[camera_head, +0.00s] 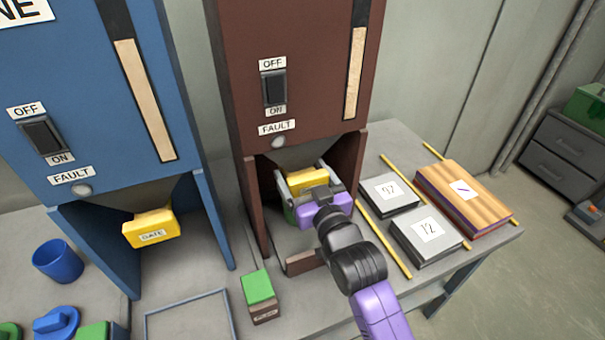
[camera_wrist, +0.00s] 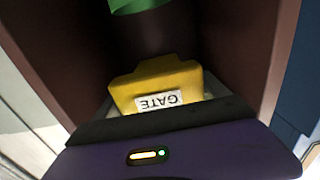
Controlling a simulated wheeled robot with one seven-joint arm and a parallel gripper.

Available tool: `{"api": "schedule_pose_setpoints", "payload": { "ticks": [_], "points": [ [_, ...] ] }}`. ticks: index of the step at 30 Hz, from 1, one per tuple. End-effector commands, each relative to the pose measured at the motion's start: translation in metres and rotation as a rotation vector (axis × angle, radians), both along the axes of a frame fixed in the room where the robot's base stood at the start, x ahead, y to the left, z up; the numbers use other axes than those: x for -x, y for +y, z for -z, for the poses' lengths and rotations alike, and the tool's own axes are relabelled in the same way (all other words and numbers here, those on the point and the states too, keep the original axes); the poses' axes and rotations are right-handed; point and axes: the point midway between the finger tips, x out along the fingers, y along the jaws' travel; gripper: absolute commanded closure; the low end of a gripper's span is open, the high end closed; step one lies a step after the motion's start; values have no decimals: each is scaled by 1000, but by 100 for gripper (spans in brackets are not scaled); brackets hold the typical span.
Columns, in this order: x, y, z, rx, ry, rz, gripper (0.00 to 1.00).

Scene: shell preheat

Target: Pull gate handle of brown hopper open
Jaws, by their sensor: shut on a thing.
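The brown hopper (camera_head: 297,60) stands at the middle of the bench, with a switch, a fault lamp and a level strip on its front. Its yellow gate handle (camera_head: 306,181) sits under the hopper between the two side panels. My gripper (camera_head: 312,185) reaches in from the front right and is shut on the handle, with a jaw on each side. In the wrist view the yellow handle (camera_wrist: 158,88) shows its GATE label upside down just beyond the purple gripper body. The fingertips are hidden in the wrist view. A green thing (camera_wrist: 138,5) shows beyond the handle.
The blue hopper (camera_head: 95,90) with its own yellow gate handle (camera_head: 151,227) stands at left. Weights marked 97 (camera_head: 390,193) and 12 (camera_head: 427,235) and a wooden block (camera_head: 465,198) lie at right among yellow rods. A green-topped block (camera_head: 259,287) stands in front.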

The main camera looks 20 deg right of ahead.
Motion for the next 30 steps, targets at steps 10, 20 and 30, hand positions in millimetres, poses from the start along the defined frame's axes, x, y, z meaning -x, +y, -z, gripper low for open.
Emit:
{"api": "schedule_pose_setpoints", "payload": {
  "ticks": [10, 20, 30],
  "points": [
    [33, 0, 1, 0, 4, 0, 89],
    [50, 0, 1, -1, 3, 0, 90],
    [50, 0, 1, 0, 2, 0, 0]
  ]
}}
